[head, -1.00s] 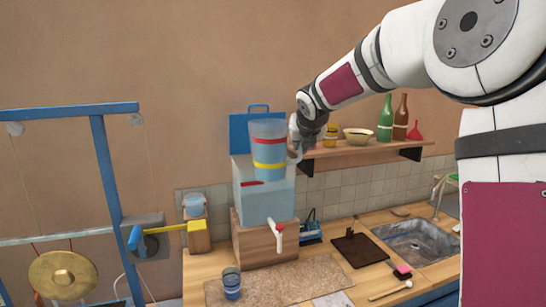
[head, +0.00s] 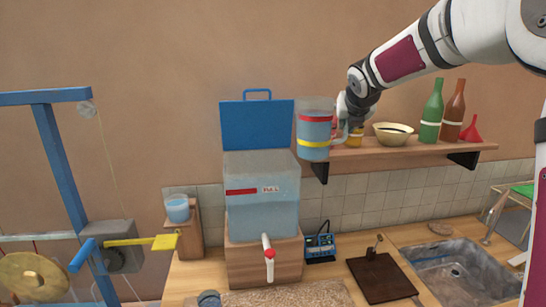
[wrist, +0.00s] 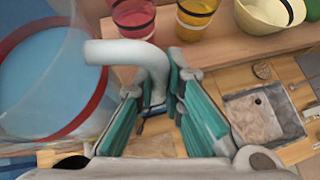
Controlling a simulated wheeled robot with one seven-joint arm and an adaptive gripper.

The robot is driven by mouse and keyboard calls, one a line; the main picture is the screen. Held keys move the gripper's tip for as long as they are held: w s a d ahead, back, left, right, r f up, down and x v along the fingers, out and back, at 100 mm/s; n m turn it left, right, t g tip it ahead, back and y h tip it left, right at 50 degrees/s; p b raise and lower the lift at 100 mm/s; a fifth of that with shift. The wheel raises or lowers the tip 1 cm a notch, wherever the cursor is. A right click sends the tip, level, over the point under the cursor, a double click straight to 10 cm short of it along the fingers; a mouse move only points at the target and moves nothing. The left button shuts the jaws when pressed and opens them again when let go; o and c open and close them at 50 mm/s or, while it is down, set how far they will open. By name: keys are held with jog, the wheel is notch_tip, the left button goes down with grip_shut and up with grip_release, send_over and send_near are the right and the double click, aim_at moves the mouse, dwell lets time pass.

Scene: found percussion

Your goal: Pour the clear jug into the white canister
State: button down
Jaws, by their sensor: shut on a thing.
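The clear jug (head: 313,133), with a red band, a yellow band and blue liquid inside, is upright in the air. In the wrist view its round mouth and red band (wrist: 92,118) fill the left side. My gripper (head: 346,122) is shut on the jug's pale handle, which shows between the teal finger pads (wrist: 158,98). The whitish see-through canister (head: 262,200) stands on a wooden block, left of and below the jug. It has a red mark and label, a white tap with a red knob, and a raised blue lid (head: 258,125) behind. It looks bluish inside.
A wall shelf (head: 400,150) behind the jug holds a bowl (head: 393,133), bottles (head: 432,112), cups and a red funnel. A cup of blue liquid (head: 177,208) stands left of the canister. A sink (head: 455,272) and dark board (head: 380,278) lie right; a blue frame stands left.

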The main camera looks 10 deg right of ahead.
jog(key=shift+w+d+r, duration=0.2)
jog(key=shift+w+d, duration=0.15)
jog(key=shift+w, duration=0.05)
